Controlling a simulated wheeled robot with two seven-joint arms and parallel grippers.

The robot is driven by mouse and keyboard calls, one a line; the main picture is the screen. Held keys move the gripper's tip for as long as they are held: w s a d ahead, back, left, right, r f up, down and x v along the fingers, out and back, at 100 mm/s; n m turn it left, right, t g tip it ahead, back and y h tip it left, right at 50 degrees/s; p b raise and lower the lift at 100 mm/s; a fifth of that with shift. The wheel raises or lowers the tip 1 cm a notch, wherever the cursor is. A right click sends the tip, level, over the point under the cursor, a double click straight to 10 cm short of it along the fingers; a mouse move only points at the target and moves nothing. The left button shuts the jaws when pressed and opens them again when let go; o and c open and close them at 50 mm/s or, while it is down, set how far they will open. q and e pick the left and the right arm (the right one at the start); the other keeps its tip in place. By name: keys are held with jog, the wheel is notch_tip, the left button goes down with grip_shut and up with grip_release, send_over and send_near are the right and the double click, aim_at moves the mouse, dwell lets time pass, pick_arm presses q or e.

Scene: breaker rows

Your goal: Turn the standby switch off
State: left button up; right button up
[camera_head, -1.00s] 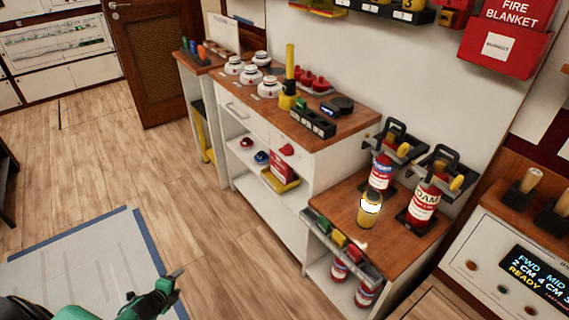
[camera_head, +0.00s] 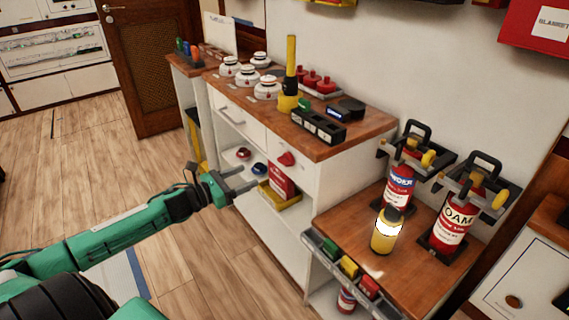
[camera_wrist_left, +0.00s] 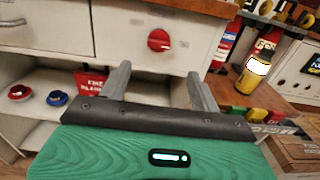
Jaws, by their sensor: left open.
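A red rotary knob (camera_head: 287,159) sits on the white front panel of the middle cabinet, below its wooden top. It looks like a switch, but I can read no standby label on it. It also shows in the left wrist view (camera_wrist_left: 159,40), above and between the fingertips. My left gripper (camera_head: 248,180) is open and empty, to the left of the knob and a little lower, apart from it. In the left wrist view its two fingers (camera_wrist_left: 158,78) point toward the cabinet front. My right gripper is not in view.
Below the knob, an open shelf holds a red box (camera_head: 281,181) in a yellow tray and red and blue knobs. A drawer handle (camera_head: 229,116) is left of the knob. A lower wooden counter (camera_head: 333,220) with extinguishers and a yellow lamp (camera_head: 386,232) stands at right.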

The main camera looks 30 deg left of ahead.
aim_at(281, 162)
pick_arm(q)
jog(key=shift+x, duration=6.55)
jog(key=shift+a, duration=0.1)
jog(key=shift+c, duration=0.2)
jog(key=c, duration=0.9)
